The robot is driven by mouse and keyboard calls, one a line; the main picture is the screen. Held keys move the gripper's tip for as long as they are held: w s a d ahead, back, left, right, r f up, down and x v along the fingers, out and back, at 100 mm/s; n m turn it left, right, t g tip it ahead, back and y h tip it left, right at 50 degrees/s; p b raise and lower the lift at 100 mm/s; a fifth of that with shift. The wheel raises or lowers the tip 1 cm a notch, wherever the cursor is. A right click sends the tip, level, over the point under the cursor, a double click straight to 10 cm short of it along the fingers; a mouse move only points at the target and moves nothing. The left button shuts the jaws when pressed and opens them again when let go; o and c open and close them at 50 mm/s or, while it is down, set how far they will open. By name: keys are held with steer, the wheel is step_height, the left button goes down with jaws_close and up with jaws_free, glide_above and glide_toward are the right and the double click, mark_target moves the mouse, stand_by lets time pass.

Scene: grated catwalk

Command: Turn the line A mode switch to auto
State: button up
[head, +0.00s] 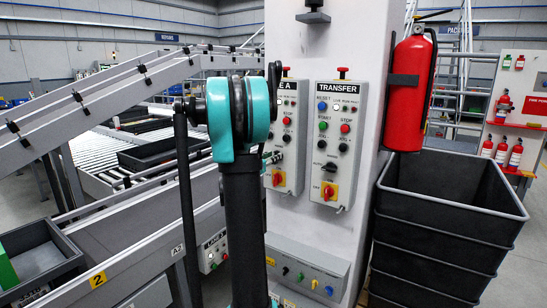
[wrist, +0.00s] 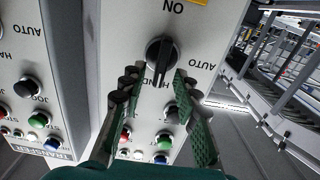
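The line A panel (head: 287,125) is a light grey box on the column, partly hidden behind my arm in the head view. It fills the middle of the upside-down wrist view (wrist: 128,40). Its mode switch (wrist: 161,53) is a black knob with a bar handle pointing down in that picture. The AUTO label is right of the knob; the HAND label is partly hidden by a finger. My gripper (wrist: 157,78) is open, with one finger on each side of the handle's lower end. I cannot tell whether the fingers touch it.
The similar TRANSFER panel (head: 337,143) is close beside line A, with its own black switch (head: 330,167). Conveyors (head: 110,160) run left. Several push buttons sit near my fingers.

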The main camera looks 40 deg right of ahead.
steer(key=shift+w+d, duration=0.2)
steer(key=shift+d, duration=0.4)
jaws_close()
